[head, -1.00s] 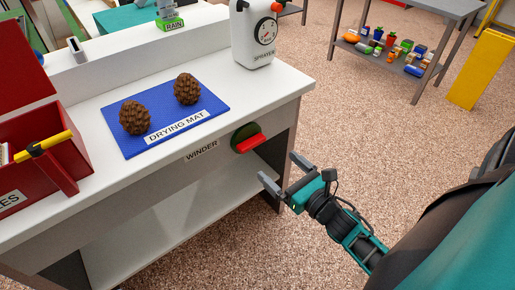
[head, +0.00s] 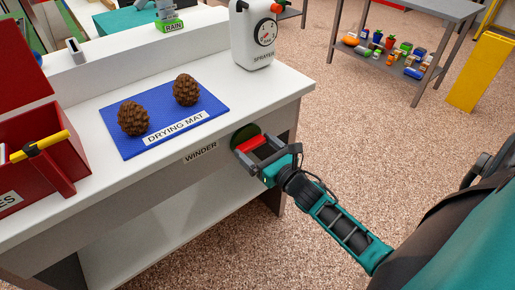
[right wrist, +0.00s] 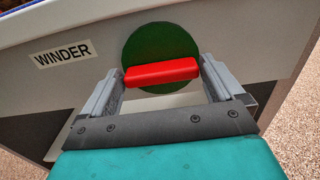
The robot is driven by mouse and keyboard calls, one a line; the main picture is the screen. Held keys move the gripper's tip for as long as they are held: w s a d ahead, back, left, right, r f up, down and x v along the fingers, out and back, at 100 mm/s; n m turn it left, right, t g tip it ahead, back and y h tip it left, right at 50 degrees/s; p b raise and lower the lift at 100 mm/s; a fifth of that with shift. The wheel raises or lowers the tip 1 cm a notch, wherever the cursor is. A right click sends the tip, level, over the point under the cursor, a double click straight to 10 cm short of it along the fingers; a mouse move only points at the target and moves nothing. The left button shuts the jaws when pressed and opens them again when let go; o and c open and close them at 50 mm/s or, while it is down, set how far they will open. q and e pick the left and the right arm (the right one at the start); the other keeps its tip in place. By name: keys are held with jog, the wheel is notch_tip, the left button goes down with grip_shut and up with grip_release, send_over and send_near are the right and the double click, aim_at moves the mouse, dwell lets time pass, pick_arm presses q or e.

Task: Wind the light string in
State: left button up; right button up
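The winder is a dark green disc (head: 243,134) with a red bar handle (head: 262,145), set on the bench's front face beside the WINDER label (head: 201,153). In the right wrist view the green disc (right wrist: 160,50) and the red handle (right wrist: 162,72) are straight ahead, the handle lying nearly level. My right gripper (head: 254,155) is open at the handle, and in the right wrist view its fingers (right wrist: 160,80) stand at either end of the bar, apart from or barely beside it. No light string shows. My left gripper is not in view.
On the white bench top (head: 90,205) lies a blue drying mat (head: 190,129) with two pinecones (head: 133,118). A sprayer (head: 254,35) stands at the back right, a red box (head: 62,160) at the left.

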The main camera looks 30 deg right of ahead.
jog(key=c, duration=0.6)
